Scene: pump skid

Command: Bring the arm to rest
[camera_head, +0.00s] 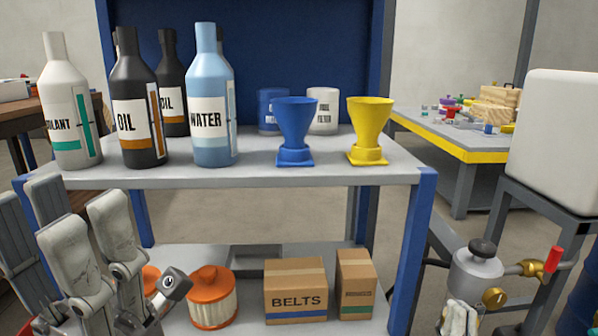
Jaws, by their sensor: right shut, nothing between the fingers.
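My right gripper (459,316) shows at the bottom right edge, in front of the pump fitting. Its pale fingers are shut and hold nothing; the rest of it is cut off by the frame. Pale grey and dark grey parts of my left arm and gripper (90,235) stand large and close at the lower left, in front of the shelf unit. Whether the left gripper is open or shut does not show clearly.
A grey-topped shelf unit (350,173) carries several bottles, a blue funnel (295,122) and a yellow funnel (369,120). Below are orange filters and a BELTS box (296,288). A metal pump fitting (476,268), a white tank (555,140) and a yellow-edged table (485,156) stand right.

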